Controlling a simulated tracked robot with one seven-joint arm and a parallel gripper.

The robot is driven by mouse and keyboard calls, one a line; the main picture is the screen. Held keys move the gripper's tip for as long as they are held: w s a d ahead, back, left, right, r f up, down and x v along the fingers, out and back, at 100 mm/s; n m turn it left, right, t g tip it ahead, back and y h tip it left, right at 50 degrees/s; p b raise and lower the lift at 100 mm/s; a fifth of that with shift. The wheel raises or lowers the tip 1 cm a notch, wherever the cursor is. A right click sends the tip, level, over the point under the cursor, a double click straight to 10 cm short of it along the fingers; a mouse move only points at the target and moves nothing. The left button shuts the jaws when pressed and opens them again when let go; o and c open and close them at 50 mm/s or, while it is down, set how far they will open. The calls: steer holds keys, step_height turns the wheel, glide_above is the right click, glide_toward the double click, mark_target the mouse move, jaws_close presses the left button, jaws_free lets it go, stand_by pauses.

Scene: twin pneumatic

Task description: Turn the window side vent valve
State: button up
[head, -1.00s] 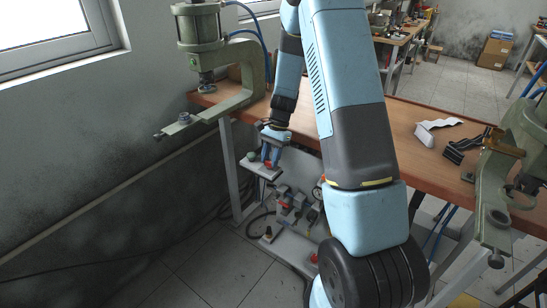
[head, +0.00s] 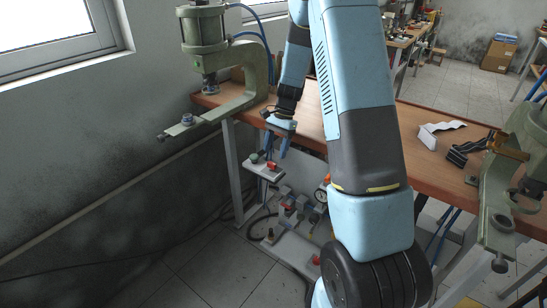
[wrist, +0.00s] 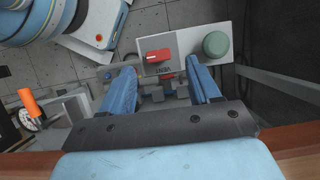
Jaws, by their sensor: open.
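The window side vent valve has a red handle (wrist: 158,56) on a small pale panel (wrist: 203,40), with VENT lettering beside it. In the head view the red handle (head: 271,164) shows on the panel below the window side press. A round green button (wrist: 216,44) sits on the same panel, to the right of the handle in the wrist view. My gripper (wrist: 160,68) points down with its two blue fingers apart, one to each side of the handle in the picture. The handle is not gripped. How far the fingertips are above it is hard to tell. My gripper also shows in the head view (head: 273,153).
The green press (head: 205,50) stands at the left on the wooden bench (head: 405,120), its arm reaching over the edge. Pneumatic fittings and a gauge (head: 321,195) lie on a lower board. A second press (head: 500,180) is at the right. Floor is open in front.

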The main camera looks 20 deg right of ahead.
steer(key=v, duration=0.9)
steer(key=shift+r, duration=0.1)
steer(key=s+a+r+n+t+h, duration=0.25)
steer(key=s+r+n+t, duration=0.2)
steer(key=s+r, duration=1.1)
steer(key=s+r+n+t, duration=0.2)
steer(key=s+n, duration=0.1)
steer(key=s, duration=0.5)
steer(key=s+a+r+n+t+h, duration=0.1)
steer(key=s+r+n, duration=0.1)
steer(key=s, duration=0.6)
steer(key=shift+s+a+r+n+t, duration=0.25)
steer(key=shift+s+r+n+t, duration=0.1)
steer(key=shift+n, duration=0.4)
stand_by(3.1)
